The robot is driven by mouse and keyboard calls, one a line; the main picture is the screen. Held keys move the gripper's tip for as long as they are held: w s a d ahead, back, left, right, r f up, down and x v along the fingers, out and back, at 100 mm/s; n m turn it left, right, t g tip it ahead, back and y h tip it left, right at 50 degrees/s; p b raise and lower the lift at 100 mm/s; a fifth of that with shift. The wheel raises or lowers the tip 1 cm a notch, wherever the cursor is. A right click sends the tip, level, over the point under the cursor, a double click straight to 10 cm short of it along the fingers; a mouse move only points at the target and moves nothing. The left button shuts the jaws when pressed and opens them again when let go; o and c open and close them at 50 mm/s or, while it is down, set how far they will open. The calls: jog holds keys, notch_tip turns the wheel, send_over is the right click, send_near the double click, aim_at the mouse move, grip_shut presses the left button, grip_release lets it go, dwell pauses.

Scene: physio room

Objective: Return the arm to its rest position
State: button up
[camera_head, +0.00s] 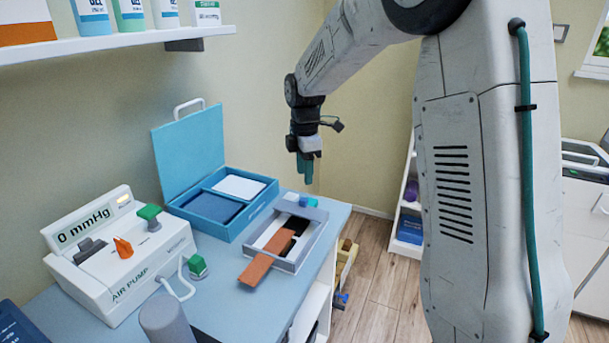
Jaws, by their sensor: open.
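My arm reaches in from the upper right, with its grey-white links bent down toward the table. My gripper (306,170) hangs above the far right part of the blue table, pointing down, with teal fingertips. It is open and no object shows in it. It is apart from the grey tray (318,232) beneath it. The two fingers overlap in this view, so the gap between them is hard to see.
On the table (225,307) stand an air pump (118,262), an open blue case (212,212) and the grey tray, with a brown strip (268,257) across its edge. A shelf with bottles (120,42) is at upper left. Floor (385,290) shows beyond the table.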

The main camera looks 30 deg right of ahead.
dwell(0.4)
jog(key=shift+s+m, duration=0.1)
jog(key=shift+m, duration=0.5)
jog(key=s+a+r+m, duration=0.2)
jog(key=s+m, duration=0.3)
jog(key=s, duration=0.7)
jog(key=s+a+r+m+t, duration=0.1)
jog(key=s+m, duration=0.4)
jog(key=s, duration=0.7)
jog(key=s+a+r+m, duration=0.2)
jog(key=s+r+m, duration=0.2)
jog(key=s, duration=0.8)
jog(key=shift+a+r+m, duration=0.35)
jog(key=shift+a+m, duration=0.05)
jog(key=shift+m, duration=0.3)
